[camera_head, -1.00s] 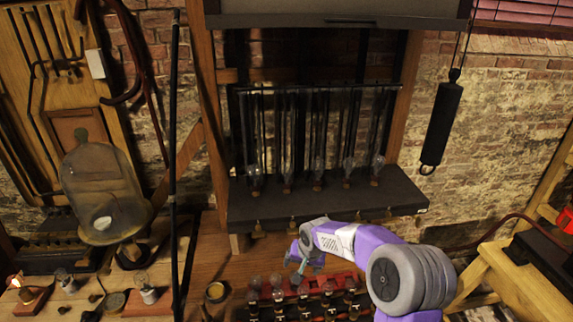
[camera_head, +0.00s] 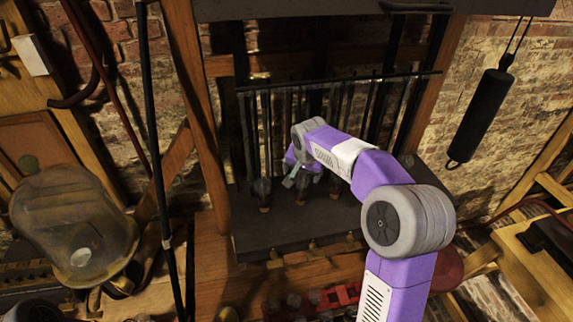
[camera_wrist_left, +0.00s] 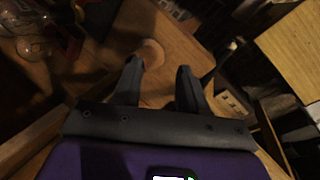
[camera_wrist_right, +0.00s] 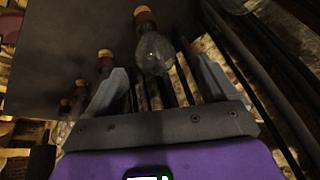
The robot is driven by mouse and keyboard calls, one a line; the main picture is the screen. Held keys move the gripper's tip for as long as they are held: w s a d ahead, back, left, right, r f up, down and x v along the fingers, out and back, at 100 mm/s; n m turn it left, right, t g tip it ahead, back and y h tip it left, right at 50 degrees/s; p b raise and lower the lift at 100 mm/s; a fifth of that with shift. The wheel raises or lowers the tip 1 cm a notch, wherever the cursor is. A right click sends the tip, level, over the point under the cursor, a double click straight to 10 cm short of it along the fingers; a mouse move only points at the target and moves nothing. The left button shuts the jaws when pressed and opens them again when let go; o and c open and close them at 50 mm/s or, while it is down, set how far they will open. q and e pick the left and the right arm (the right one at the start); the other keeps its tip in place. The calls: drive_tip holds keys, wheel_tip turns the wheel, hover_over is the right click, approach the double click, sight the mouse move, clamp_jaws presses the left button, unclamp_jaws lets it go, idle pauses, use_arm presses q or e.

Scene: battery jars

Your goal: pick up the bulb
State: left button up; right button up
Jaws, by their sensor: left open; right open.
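A clear glass bulb (camera_wrist_right: 155,52) with a brass-and-red cap shows in the right wrist view, beyond and between the open fingers of my right gripper (camera_wrist_right: 160,78). No contact with it is visible. In the head view my right gripper (camera_head: 303,177) is in front of the dark shelf, close to a row of bulbs (camera_head: 262,191) standing on it; I cannot tell which of these is the one between the fingers. More capped bulbs (camera_wrist_right: 104,60) line up to the left in the right wrist view. My left gripper (camera_wrist_left: 158,75) is open and empty over a wooden surface.
Dark vertical rods hang from a rail (camera_head: 390,78) behind the bulbs. A red rack (camera_head: 340,296) is below the dark shelf (camera_head: 262,236). A black cylinder (camera_head: 482,115) hangs at right.

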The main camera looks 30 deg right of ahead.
sight(302, 180)
drive_tip(key=shift+w+f, duration=0.15)
drive_tip(key=shift+w, duration=0.05)
drive_tip(key=shift+s+d+f+b, duration=0.25)
drive_tip(key=shift+s+f+b, duration=0.25)
drive_tip(key=shift+f, duration=0.25)
use_arm(q)
drive_tip(key=shift+s+f+b, duration=0.15)
drive_tip(key=shift+f+b, duration=0.2)
drive_tip(key=shift+f, duration=0.15)
drive_tip(key=shift+s+f+b, duration=0.15)
drive_tip(key=shift+f+b, duration=0.15)
drive_tip(key=shift+f, duration=0.2)
use_arm(e)
drive_tip(key=x, duration=0.5)
drive_tip(key=shift+w, duration=0.3)
drive_tip(key=shift+r, duration=0.1)
drive_tip(key=c, duration=1.2)
